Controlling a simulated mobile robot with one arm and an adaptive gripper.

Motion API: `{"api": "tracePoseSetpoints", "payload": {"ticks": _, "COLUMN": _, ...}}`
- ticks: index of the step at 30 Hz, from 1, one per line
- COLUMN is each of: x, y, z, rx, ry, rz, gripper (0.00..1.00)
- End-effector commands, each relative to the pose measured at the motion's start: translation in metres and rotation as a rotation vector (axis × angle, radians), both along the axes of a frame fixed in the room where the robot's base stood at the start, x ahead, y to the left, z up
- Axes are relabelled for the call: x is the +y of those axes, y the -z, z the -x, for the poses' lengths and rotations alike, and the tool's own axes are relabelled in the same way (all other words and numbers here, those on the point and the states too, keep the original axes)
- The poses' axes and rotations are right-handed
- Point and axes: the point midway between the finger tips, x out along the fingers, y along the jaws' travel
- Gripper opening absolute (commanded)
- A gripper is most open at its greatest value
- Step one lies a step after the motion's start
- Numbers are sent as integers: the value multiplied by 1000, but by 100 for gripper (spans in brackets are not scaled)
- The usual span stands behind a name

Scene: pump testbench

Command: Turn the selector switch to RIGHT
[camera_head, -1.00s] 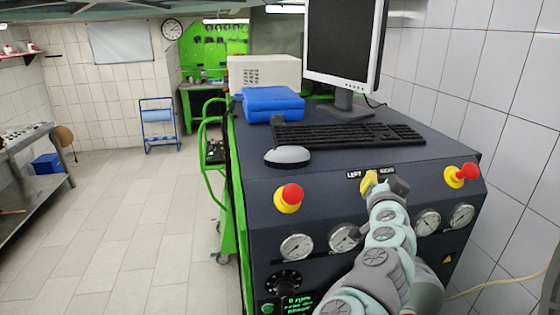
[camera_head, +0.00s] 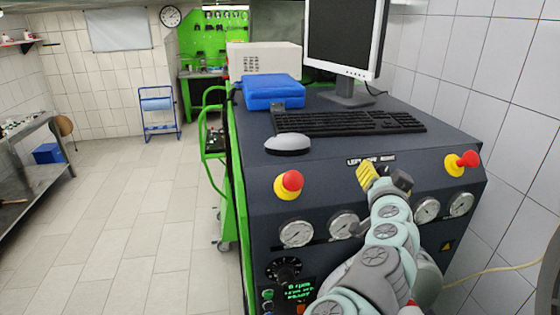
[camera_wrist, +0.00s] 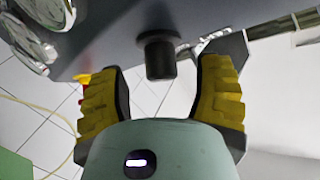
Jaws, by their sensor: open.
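The selector switch (camera_wrist: 157,55) is a dark cylindrical knob standing out from the panel in the wrist view. My gripper (camera_wrist: 162,70) is open, with one yellow-padded finger on either side of the knob. A gap shows between the knob and each finger, so neither appears to touch it. In the head view my gripper (camera_head: 384,178) is at the front panel, just below the selector's label strip (camera_head: 371,160), and hides the knob. The knob's pointing direction cannot be made out.
Red emergency buttons on yellow bases flank the selector, on the left (camera_head: 289,184) and on the right (camera_head: 461,163). Pressure gauges (camera_head: 296,233) line the panel below. A keyboard (camera_head: 345,121), mouse (camera_head: 287,144) and monitor (camera_head: 345,45) stand on top of the bench.

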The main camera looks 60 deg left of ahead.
Motion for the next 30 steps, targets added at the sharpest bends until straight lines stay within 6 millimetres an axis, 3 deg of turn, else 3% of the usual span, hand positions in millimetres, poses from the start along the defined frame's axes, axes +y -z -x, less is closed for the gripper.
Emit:
{"api": "tracePoseSetpoints", "payload": {"ticks": 12, "x": -26, "y": -4, "z": 34, "rx": 1, "ry": -5, "rz": -1, "gripper": 64}}
{"api": "tracePoseSetpoints", "payload": {"ticks": 30, "x": -31, "y": -6, "z": 38, "rx": -1, "ry": -4, "rz": -1, "gripper": 64}}
